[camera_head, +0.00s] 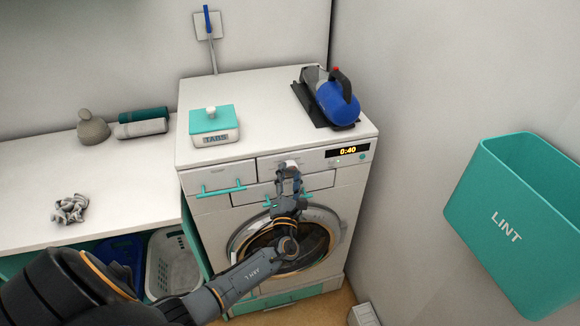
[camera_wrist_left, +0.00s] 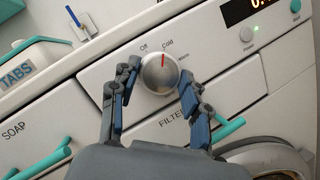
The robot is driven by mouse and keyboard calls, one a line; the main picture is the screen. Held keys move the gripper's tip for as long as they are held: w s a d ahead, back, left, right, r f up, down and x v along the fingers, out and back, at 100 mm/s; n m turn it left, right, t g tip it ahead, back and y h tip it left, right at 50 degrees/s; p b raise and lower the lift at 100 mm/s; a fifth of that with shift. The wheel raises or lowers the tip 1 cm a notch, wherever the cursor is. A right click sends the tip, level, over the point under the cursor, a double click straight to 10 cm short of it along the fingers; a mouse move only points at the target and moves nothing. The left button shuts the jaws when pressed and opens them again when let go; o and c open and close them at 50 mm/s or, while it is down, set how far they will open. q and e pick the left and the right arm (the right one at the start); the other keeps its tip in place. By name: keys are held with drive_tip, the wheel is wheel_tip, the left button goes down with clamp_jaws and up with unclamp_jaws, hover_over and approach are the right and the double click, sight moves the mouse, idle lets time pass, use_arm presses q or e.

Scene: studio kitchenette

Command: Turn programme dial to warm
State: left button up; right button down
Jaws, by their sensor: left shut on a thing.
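The programme dial (camera_wrist_left: 159,73) is a round silver knob on the washing machine's front panel. Its red pointer line points up, at the label that reads "Cold". "Off" is to its left; a small label to its right seems to read "Warm". My left gripper (camera_wrist_left: 160,82) has one finger on each side of the dial and is shut on it. In the head view, my left gripper (camera_head: 289,176) reaches up to the panel and partly covers the dial (camera_head: 288,166). My right gripper is not in view.
The washing machine (camera_head: 250,95) carries a TABS box (camera_head: 213,121) and a blue appliance (camera_head: 338,102). Teal drawer handles (camera_head: 222,190) stick out near the dial. A lit display (camera_head: 347,151) reads 0:40. A teal LINT bin (camera_head: 507,225) hangs at right.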

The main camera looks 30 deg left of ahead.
use_arm(q)
drive_tip(key=m+h+p, duration=0.1)
drive_tip(key=m+p, duration=0.2)
drive_tip(key=p, duration=0.1)
drive_tip(key=r+m+g+h+p, duration=0.1)
drive_tip(key=m+p, duration=0.2)
drive_tip(key=p, duration=0.1)
drive_tip(key=shift+r+m+p, duration=0.1)
drive_tip(key=shift+m+p, duration=0.25)
drive_tip(key=shift+m, duration=0.05)
drive_tip(key=shift+m+g+h+p, duration=0.3)
drive_tip(key=shift+m+g+p, duration=0.3)
drive_tip(key=shift+m, duration=0.5)
drive_tip(key=shift+m+g, duration=0.5)
drive_tip(key=shift+m, duration=0.4)
drive_tip(key=o, duration=1.2)
drive_tip(key=shift+f, duration=0.2)
drive_tip(key=shift+c, duration=0.2)
drive_tip(key=shift+r, duration=0.1)
